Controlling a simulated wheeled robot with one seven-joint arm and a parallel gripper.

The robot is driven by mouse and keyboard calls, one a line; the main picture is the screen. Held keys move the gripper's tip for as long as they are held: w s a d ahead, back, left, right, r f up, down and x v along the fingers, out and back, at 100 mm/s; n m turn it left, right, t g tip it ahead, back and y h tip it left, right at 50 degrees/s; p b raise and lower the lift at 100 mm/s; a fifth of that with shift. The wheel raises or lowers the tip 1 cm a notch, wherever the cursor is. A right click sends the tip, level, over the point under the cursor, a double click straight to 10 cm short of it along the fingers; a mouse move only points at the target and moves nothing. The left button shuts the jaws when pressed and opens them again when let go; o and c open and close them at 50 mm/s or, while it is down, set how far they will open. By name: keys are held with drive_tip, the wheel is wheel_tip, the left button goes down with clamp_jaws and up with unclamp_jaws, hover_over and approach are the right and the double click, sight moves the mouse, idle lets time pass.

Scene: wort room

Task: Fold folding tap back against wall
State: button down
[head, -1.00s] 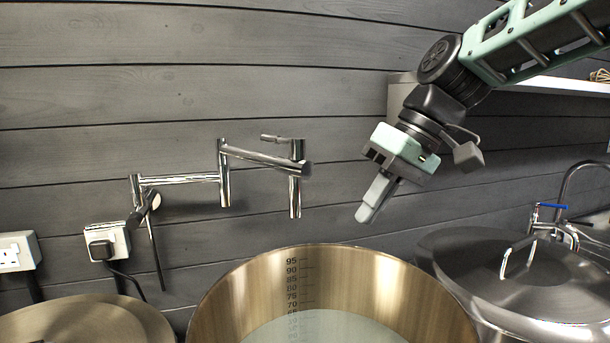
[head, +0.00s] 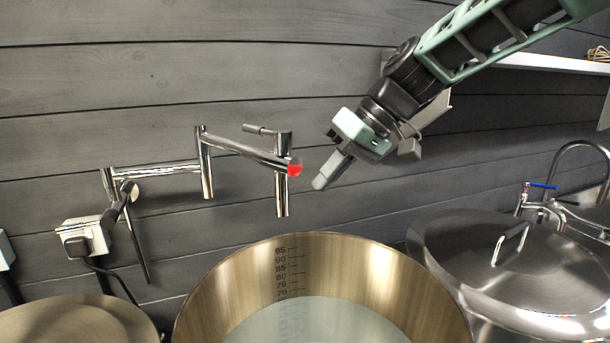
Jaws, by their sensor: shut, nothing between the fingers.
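The folding tap (head: 240,150) is a chrome, jointed pot filler mounted on the grey plank wall at the left. Its two arm sections reach out to the right, and its spout (head: 281,190) hangs down above the back rim of the open pot. A small lever handle (head: 257,130) sticks out to the left at the top of the spout joint. A red spot (head: 295,170) shows on the end of the outer arm. My gripper (head: 319,183) is shut and empty. It points down and left, just right of the spout, with a small gap between them in the picture.
The open brass-toned pot (head: 400,275) with scale marks holds pale liquid below the tap. A lidded steel pot (head: 460,240) stands at right, with a blue-handled tap (head: 540,186) behind it. A socket with plug (head: 85,238) is at left. A shelf (head: 560,64) is behind my arm.

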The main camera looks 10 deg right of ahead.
drive_tip(key=shift+s+a+f+p, duration=0.1)
drive_tip(key=shift+s+a+p, duration=0.25)
drive_tip(key=shift+a, duration=0.35)
drive_tip(key=shift+s+a+f+p, duration=0.2)
drive_tip(key=shift+a+p, duration=0.2)
drive_tip(key=shift+a, duration=0.25)
drive_tip(key=shift+s+a+f+p, duration=0.1)
drive_tip(key=shift+s+a+p, duration=0.25)
drive_tip(key=shift+a, duration=0.35)
drive_tip(key=shift+a, duration=0.15)
